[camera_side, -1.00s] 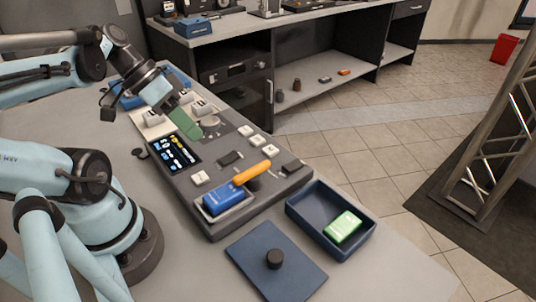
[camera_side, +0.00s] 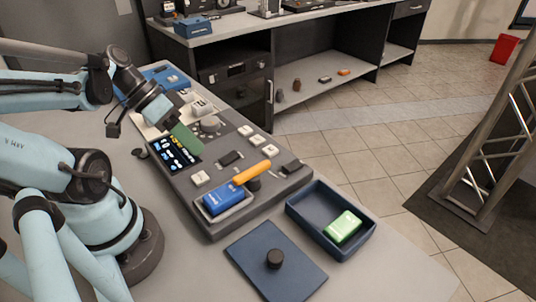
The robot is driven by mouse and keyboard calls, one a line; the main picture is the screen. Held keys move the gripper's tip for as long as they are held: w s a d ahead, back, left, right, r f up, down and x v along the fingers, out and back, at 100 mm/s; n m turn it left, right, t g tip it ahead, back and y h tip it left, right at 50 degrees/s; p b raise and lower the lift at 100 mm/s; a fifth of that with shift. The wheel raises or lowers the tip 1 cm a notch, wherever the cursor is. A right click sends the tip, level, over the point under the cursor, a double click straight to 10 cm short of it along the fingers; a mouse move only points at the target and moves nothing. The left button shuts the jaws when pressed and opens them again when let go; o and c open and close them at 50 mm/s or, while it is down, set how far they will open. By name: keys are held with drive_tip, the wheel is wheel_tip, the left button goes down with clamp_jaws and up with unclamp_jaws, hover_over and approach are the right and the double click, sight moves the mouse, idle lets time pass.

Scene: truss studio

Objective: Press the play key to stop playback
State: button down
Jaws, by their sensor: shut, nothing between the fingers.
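My gripper (camera_side: 187,140) is shut and empty, with green fingers pointing down over the far left part of the grey control console (camera_side: 218,222). Its tips hang by the upper edge of the dark screen (camera_side: 178,157), which shows lit icons. Whether they touch the console I cannot tell. White square keys (camera_side: 257,141) stand in a row along the console's right side. Another white key (camera_side: 200,178) sits alone near the screen's lower corner. No label on any key is legible, so I cannot tell which is the play key.
A blue block (camera_side: 223,198) lies in a tray at the console's near end, beside an orange handle (camera_side: 252,173). A navy box (camera_side: 300,210) holds a green block (camera_side: 343,227). A flat navy lid (camera_side: 262,285) with a black knob lies in front.

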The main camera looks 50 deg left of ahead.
sight(198, 176)
drive_tip(key=shift+f, duration=2.5)
drive_tip(key=shift+f, duration=0.1)
idle(0.3)
drive_tip(key=shift+f, duration=0.35)
drive_tip(key=shift+f, duration=0.4)
idle(0.6)
drive_tip(key=shift+r, duration=0.85)
drive_tip(key=shift+r, duration=2.5)
